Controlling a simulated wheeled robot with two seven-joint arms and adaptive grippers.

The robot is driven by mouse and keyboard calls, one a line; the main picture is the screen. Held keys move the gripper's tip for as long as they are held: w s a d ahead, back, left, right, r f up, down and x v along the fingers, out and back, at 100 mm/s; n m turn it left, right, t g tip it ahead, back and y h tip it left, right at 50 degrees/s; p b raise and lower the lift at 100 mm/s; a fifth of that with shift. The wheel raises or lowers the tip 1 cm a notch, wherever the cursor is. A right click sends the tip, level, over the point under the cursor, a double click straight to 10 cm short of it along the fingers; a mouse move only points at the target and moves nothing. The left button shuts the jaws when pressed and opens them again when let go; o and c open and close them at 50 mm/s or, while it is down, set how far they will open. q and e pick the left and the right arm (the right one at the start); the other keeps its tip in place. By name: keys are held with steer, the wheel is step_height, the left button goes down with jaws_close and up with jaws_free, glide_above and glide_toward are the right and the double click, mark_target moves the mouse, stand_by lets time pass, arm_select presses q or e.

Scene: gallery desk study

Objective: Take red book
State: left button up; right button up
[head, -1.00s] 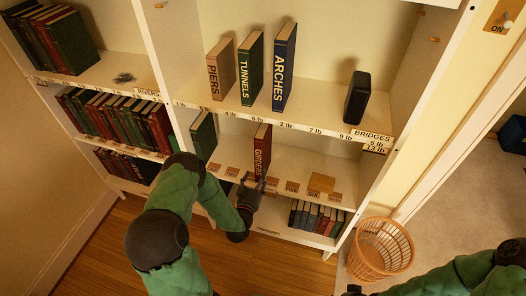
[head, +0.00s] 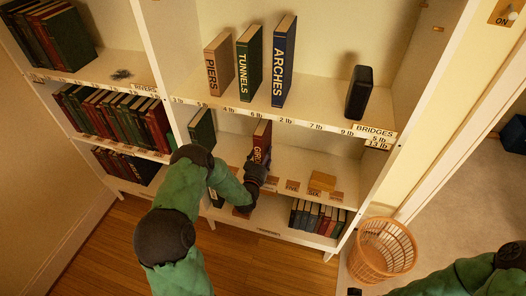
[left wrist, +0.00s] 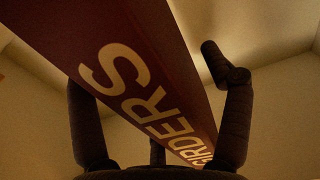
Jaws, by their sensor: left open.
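The red book (head: 262,138), titled GIRDERS, stands upright on the middle shelf of the bookcase's right bay. My left gripper (head: 258,166) is at the lower part of its spine and hides the end of the title. In the left wrist view the red book (left wrist: 130,70) runs between the open fingers of my left gripper (left wrist: 160,100). One finger is at the left side of the book and another stands apart on its right. I cannot tell whether the left finger touches it. My right arm shows at the lower right, but its gripper is not seen.
A green book (head: 202,129) stands left of the red book. Above are the books PIERS (head: 218,66), TUNNELS (head: 249,66) and ARCHES (head: 284,62), and a black speaker-like box (head: 359,93). A wicker basket (head: 383,250) stands on the floor.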

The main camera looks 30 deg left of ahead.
arm_select(q)
jaws_close()
steer(key=shift+w+r, duration=0.15)
steer(key=shift+r, duration=0.05)
steer(key=shift+r, duration=0.1)
